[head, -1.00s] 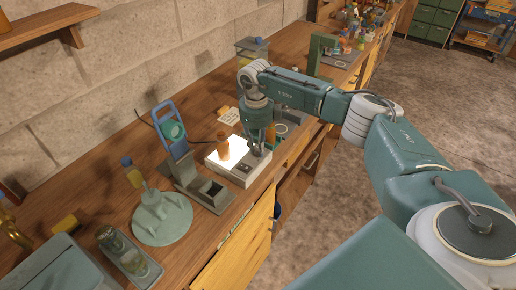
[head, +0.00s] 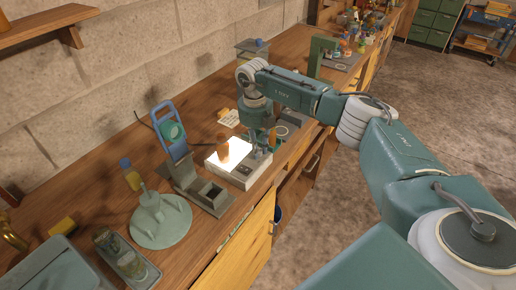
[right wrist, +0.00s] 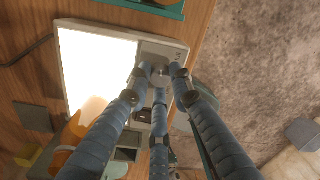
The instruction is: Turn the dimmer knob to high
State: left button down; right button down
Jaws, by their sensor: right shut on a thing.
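The light box (head: 222,168) stands on the bench with its top panel glowing bright white. In the right wrist view its lit panel (right wrist: 100,60) lies left of a grey control strip. The round grey dimmer knob (right wrist: 158,76) sits on that strip. My right gripper (right wrist: 158,80) has its blue fingers closed around the knob, which they partly cover. In the head view my right gripper (head: 263,145) points down onto the near right side of the box, hiding most of the knob. I cannot read a knob marking. My left gripper is out of view.
An amber bottle (head: 223,148) stands on the lit panel. A grey stand with a blue frame (head: 168,130) is just left of the box, and a pale green round base (head: 160,222) is further left. A yellow note (head: 229,118) lies behind.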

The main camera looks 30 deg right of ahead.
jog(key=shift+w+r+m, duration=0.15)
jog(key=shift+r+m, duration=0.05)
jog(key=shift+m, duration=0.4)
jog(key=c, duration=1.5)
grip_release()
jog(key=shift+c, duration=0.2)
jog(key=shift+f, duration=0.1)
notch_tip(320, 180, up, 12)
jog(key=shift+a, duration=0.2)
